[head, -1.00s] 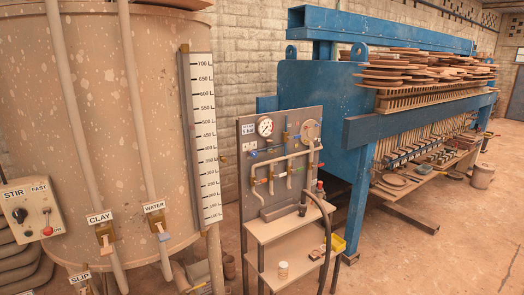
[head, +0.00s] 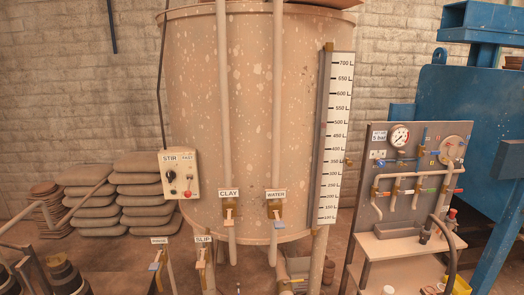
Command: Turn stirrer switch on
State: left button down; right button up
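The stirrer switch box (head: 179,174) is a cream panel marked STIR and FAST, at the left side of the big tan tank (head: 250,110). On it are a black knob (head: 171,176), a small toggle at the upper right and a red button (head: 188,194). The knob's exact setting is too small to tell. Neither of my grippers shows in the head view.
Valves labelled CLAY (head: 229,214), WATER (head: 275,209) and SLIP (head: 202,256) sit low on the tank's pipes. Stacked grey sacks (head: 137,190) lie left. A gauge panel (head: 408,175) with a shelf and the blue press (head: 470,120) stand right. Some bare floor shows between.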

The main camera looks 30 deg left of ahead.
aim_at(171, 175)
jog(key=u, duration=1.55)
